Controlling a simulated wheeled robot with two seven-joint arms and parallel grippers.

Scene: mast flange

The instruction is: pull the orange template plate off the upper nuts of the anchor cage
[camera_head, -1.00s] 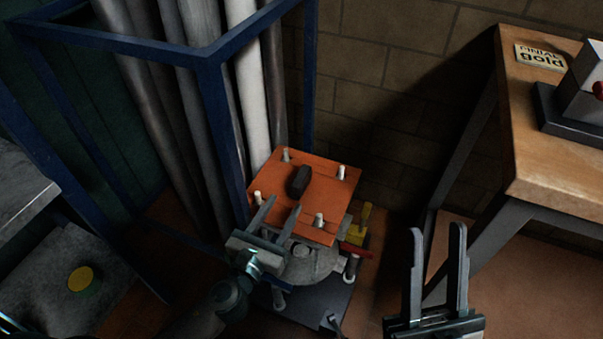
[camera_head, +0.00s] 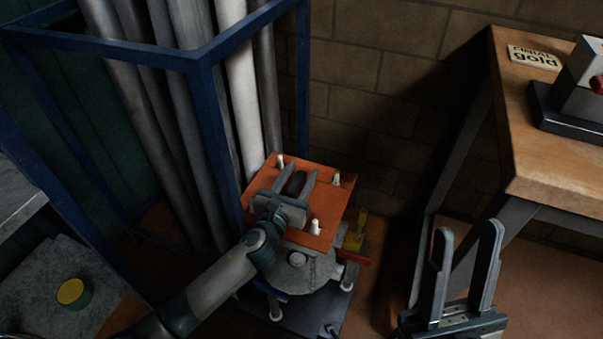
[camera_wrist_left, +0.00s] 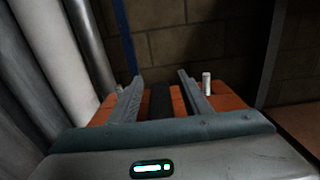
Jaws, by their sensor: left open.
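The orange template plate (camera_head: 329,205) lies on top of the anchor cage, with pale bolt ends (camera_head: 315,227) standing up through its corners. A dark block-like handle (camera_head: 293,184) sits in the middle of the plate. My left gripper (camera_head: 297,178) is open over the plate, its fingers on either side of the dark handle. The left wrist view shows the dark handle (camera_wrist_left: 160,101) between the two spread fingers, with orange plate (camera_wrist_left: 231,102) on both sides. Whether the fingers touch it cannot be told. My right gripper (camera_head: 466,232) is open and empty, in front of the workbench.
A blue frame (camera_head: 207,95) holding several grey pipes (camera_head: 190,110) stands left of the plate. Yellow and red parts (camera_head: 355,258) lie beside the cage. A brick wall is behind.

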